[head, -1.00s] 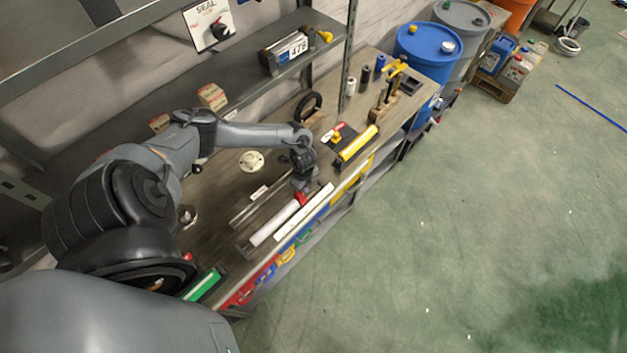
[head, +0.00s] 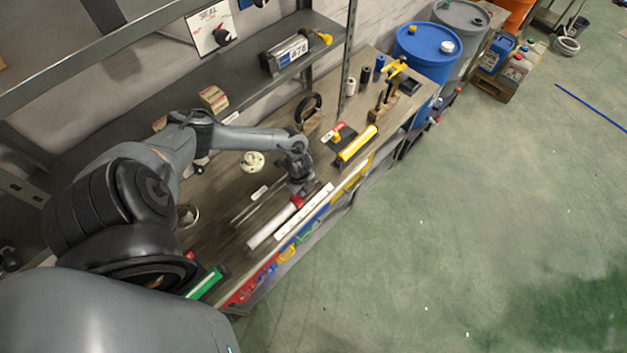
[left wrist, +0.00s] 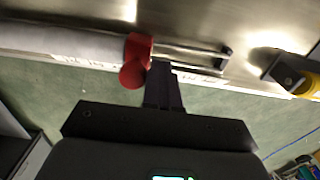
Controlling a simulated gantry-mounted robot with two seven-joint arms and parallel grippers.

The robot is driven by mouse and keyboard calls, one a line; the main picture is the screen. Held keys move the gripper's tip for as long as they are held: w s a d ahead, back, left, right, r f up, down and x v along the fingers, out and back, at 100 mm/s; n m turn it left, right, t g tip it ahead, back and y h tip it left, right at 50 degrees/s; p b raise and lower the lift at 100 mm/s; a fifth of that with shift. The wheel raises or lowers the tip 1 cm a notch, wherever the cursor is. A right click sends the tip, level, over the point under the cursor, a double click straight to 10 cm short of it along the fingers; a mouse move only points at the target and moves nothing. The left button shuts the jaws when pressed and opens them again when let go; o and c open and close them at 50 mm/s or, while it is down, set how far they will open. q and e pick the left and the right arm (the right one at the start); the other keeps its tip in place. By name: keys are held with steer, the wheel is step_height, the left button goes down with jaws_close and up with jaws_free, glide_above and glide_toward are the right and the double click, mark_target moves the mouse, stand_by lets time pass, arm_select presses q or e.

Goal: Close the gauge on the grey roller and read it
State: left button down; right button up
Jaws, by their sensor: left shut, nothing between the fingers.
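The grey roller (head: 268,228) lies along the front of the bench, its right end against a red piece (head: 297,201). The red piece appears to be the sliding jaw of the gauge. In the left wrist view the roller (left wrist: 65,42) comes in from the left and meets the red jaw (left wrist: 137,60). My left gripper (left wrist: 163,88) is shut and empty. Its fingertips are just right of the red jaw, touching or very close. In the head view the left gripper (head: 298,188) is over the bench beside the jaw. My right gripper is out of view.
Thin metal rails (head: 258,207) lie behind the roller and a white strip (head: 305,214) in front. A yellow cylinder (head: 358,143) is farther along the bench. A white round flange (head: 252,161) and a green block (head: 206,284) are nearby. The green floor is open to the right.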

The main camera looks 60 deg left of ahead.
arm_select(q)
steer(key=shift+s+d+p, duration=0.2)
steer(key=shift+s+p, duration=0.1)
steer(key=shift+s, duration=0.25)
steer(key=shift+s, duration=0.2)
steer(key=shift+s+d+p, duration=0.15)
steer(key=shift+s+p, duration=0.1)
steer(key=shift+p, duration=0.15)
stand_by(0.5)
steer(key=shift+w+f, duration=0.1)
steer(key=shift+w, duration=0.15)
steer(key=shift+w+b, duration=0.1)
steer(key=shift+b, duration=0.25)
steer(key=shift+w+a, duration=0.35)
steer(key=shift+w, duration=0.3)
